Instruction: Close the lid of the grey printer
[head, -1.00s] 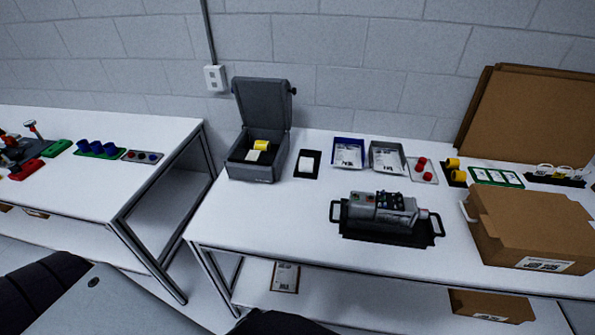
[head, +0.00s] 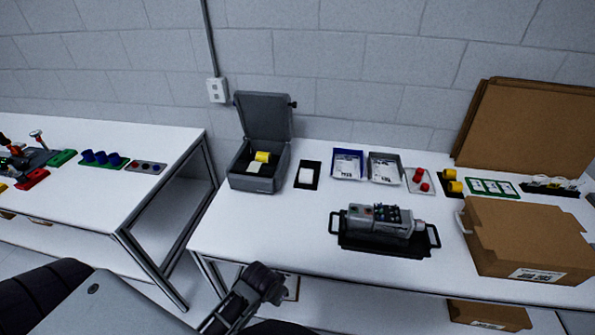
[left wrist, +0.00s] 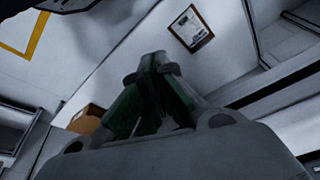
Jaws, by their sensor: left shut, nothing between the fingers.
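The grey printer (head: 258,172) stands at the back left of the white table. Its lid (head: 264,116) is raised upright at the back. A yellow roll (head: 262,156) and a pale label piece lie inside the open body. My left gripper (head: 264,284) is low at the table's front edge, well in front of the printer and apart from it. In the left wrist view the left gripper (left wrist: 158,62) has its fingers together and holds nothing. The printer does not show in the left wrist view. My right gripper is not in view.
A grey device on a black tray (head: 385,246) sits at the front middle of the table. A cardboard box (head: 525,238) stands at the right. A black pad (head: 308,175) lies right of the printer. The tabletop in front of the printer is clear.

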